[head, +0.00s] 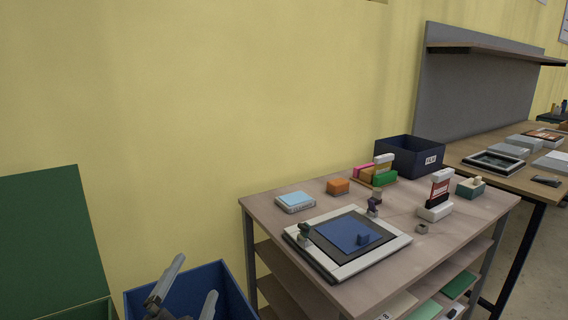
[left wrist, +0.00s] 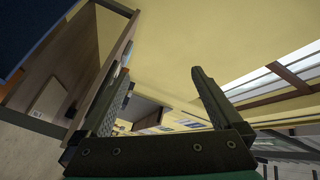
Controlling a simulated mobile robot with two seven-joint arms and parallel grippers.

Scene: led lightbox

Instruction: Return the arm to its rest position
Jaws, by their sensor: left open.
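My left gripper (head: 195,276) is low at the bottom left of the head view, over a blue bin (head: 232,287) and left of the shelf table. Its two fingers are apart with nothing between them. In the left wrist view the open fingers (left wrist: 161,72) frame yellow wall and a slanted view of the room. My right gripper is not in view. On the table (head: 285,222) lies a lightbox (head: 391,244) with a blue sheet (head: 345,231) and a small blue block (head: 362,239) on it.
The table also holds a light blue-topped box (head: 295,201), an orange block (head: 338,186), a dark blue box (head: 425,155) and a red-and-white holder (head: 438,192). A green panel (head: 50,235) stands at the left. The wall above the bin is clear.

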